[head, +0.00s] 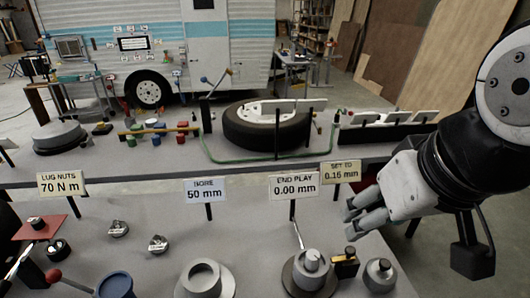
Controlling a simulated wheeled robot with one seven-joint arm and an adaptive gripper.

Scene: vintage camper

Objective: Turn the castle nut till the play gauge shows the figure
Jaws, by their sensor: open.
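The play gauge label (293,186) reads END PLAY 0.00 mm. A yellow label (340,172) beside it reads SET TO 0.15 mm. Below the gauge label, a grey hub (310,266) stands on a dark round base, with a raised round piece on its top. That piece may be the castle nut; its slots are too small to tell. My gripper (357,222) comes in from the right, above and to the right of the hub. Its fingers point left and down, apart from the hub and the bench. It is open and holds nothing that I can see.
A small black and brass block (345,263) and a grey knobbed part (380,275) stand right of the hub. A grey ring (203,280) and a blue cup (116,285) stand left. A thin rod (299,236) rises behind the hub. A tyre (265,128) lies on the rear bench.

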